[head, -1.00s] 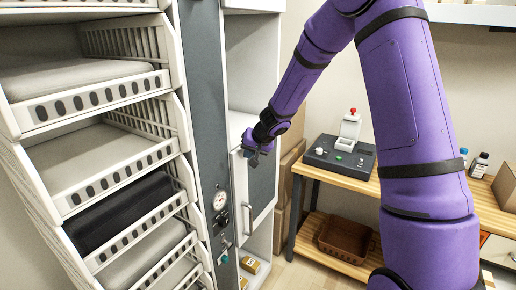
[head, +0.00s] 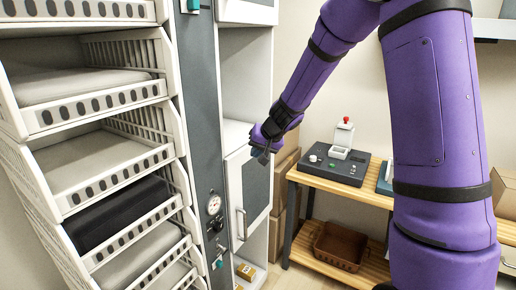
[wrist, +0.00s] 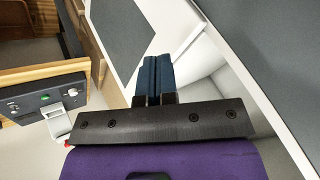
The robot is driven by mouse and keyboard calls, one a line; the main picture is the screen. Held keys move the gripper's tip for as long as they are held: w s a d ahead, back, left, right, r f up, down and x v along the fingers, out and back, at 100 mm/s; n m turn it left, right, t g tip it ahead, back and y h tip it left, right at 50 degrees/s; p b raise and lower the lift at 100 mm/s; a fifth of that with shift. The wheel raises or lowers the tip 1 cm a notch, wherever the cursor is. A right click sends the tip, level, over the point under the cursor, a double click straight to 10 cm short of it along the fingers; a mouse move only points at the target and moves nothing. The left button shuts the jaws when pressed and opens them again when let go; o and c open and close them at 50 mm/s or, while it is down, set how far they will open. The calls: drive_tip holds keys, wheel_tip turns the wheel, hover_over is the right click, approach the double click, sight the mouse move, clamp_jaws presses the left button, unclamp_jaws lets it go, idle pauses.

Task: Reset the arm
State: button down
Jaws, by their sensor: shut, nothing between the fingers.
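My gripper (head: 262,156) is in front of the white cabinet unit, near the top of its lower door (head: 250,185). In the wrist view the two dark blue fingers (wrist: 154,68) lie side by side, closed together with nothing between them. I cannot tell whether the fingertips touch the cabinet. My purple arm reaches in from the upper right. The press (head: 336,164), a dark box with a white post and red knob, stands on the wooden table. It also shows at the left of the wrist view (wrist: 40,98).
A tall rack of white slotted trays (head: 95,105) fills the left. A grey panel with a gauge (head: 214,204) stands beside it. The lower door has a bar handle (head: 241,224). Brown boxes (head: 283,190) stand between cabinet and table. A brown basket (head: 340,245) sits on the lower shelf.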

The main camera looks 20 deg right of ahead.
drive_tip(key=s+a+r+n, duration=0.3)
drive_tip(key=s+a+r, duration=0.1)
drive_tip(key=s+r, duration=1.15)
drive_tip(key=s+d+h, duration=0.1)
drive_tip(key=s, duration=1)
drive_tip(key=s+d+r+g+h, duration=0.1)
drive_tip(key=s+d+h, duration=0.1)
drive_tip(key=s, duration=0.8)
drive_tip(key=shift+s+d+n, duration=0.25)
drive_tip(key=shift+s+n, duration=0.1)
drive_tip(key=shift+n, duration=0.05)
drive_tip(key=shift+d, duration=0.15)
